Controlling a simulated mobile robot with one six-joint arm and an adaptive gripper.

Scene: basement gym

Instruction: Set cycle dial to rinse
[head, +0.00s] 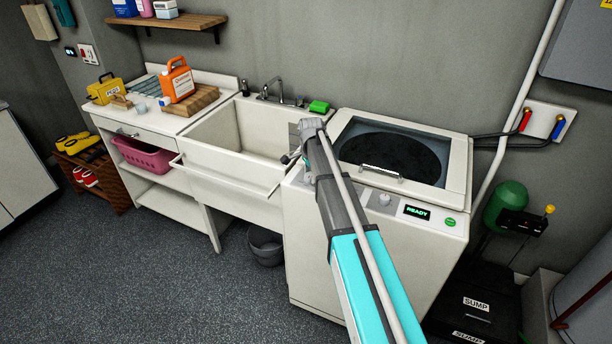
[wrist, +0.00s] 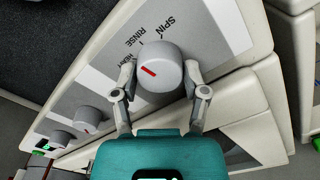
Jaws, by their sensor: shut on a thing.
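The cycle dial (wrist: 168,57) is a round grey knob with a red pointer mark, on the washer's sloped control panel. Its pointer is turned to the left, toward a third label that a finger partly hides. The labels SPIN (wrist: 169,26) and RINSE (wrist: 131,35) show above the dial and to its upper left. My gripper (wrist: 160,73) is shut on the dial, one finger on each side. In the head view my gripper (head: 309,160) is at the left end of the white washer (head: 355,240), and my arm hides the dial.
Smaller knobs (wrist: 88,118) are farther along the panel. A READY display (head: 417,212) and a green button (head: 450,222) are at its right end. The glass-topped lid (head: 348,134) is closed. A sink (head: 215,143) stands left of the washer, with a green sponge (head: 319,106) behind.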

